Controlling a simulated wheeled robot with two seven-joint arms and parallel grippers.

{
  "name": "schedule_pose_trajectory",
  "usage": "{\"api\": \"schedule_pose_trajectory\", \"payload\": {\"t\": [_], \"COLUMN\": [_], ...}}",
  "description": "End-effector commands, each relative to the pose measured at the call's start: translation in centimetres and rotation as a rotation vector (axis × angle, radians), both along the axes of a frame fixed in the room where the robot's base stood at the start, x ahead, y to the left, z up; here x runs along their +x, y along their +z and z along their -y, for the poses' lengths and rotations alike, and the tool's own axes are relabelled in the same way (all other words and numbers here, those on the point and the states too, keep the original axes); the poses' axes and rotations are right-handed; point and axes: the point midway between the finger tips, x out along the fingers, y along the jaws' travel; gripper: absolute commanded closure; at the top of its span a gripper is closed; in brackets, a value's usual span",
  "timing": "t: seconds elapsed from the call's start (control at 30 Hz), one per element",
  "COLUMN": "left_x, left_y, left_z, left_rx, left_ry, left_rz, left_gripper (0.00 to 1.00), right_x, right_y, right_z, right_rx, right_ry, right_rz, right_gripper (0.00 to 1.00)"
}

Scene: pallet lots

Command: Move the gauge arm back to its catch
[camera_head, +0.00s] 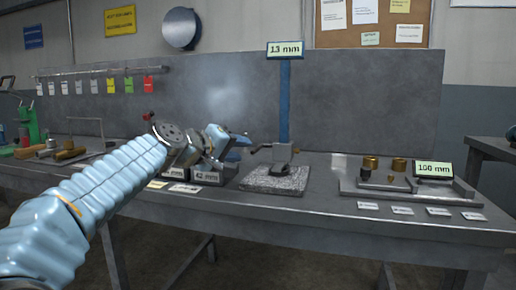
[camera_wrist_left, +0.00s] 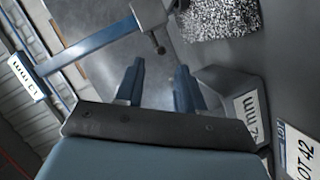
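The gauge has a blue post (camera_head: 284,105) with a "13 mm" display (camera_head: 286,49) on top and a speckled stone base (camera_head: 275,180). Its grey arm (camera_head: 281,153) sits low on the post, just above the base, with a small lever (camera_head: 261,148) sticking out to the left. My left gripper (camera_head: 239,143) is left of the gauge, apart from it. In the left wrist view its two blue fingers (camera_wrist_left: 158,88) are spread with nothing between them, and the grey arm part (camera_wrist_left: 150,12) with a dark knob lies beyond them. The catch cannot be made out. My right gripper is out of view.
A grey block marked "42 mm" (camera_head: 207,176) stands under and beside my left gripper. At the right, a tray (camera_head: 405,194) holds brass pieces (camera_head: 370,163) and a "100 mm" display (camera_head: 433,169). Labels lie along the bench front (camera_head: 320,222). Tools lie at the far left.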

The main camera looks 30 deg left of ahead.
Motion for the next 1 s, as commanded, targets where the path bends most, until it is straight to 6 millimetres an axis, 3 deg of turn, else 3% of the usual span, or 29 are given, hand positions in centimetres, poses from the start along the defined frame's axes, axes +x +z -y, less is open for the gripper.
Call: {"api": "schedule_pose_trajectory", "payload": {"t": [0.1, 0.33, 0.5, 0.77, 1.0], "left_x": [2.8, 6.7, 7.9, 8.0, 8.0], "left_y": [-0.4, -1.2, -1.6, -1.7, -1.7], "left_z": [0.2, 0.6, 0.8, 0.8, 0.8], "left_rx": [-0.003, -0.001, 0.000, 0.001, 0.001], "left_ry": [-0.001, -0.001, 0.000, 0.001, 0.001], "left_rz": [-0.003, -0.002, 0.000, 0.001, 0.001], "left_gripper": [0.62, 0.62, 0.62, 0.62, 0.96], "right_x": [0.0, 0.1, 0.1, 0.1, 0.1], "right_y": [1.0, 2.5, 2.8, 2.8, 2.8], "right_z": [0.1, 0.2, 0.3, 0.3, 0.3], "right_rx": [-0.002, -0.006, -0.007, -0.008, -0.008], "right_ry": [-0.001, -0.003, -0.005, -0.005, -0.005], "right_rz": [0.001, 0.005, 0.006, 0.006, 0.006], "right_gripper": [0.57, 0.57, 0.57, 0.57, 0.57]}}
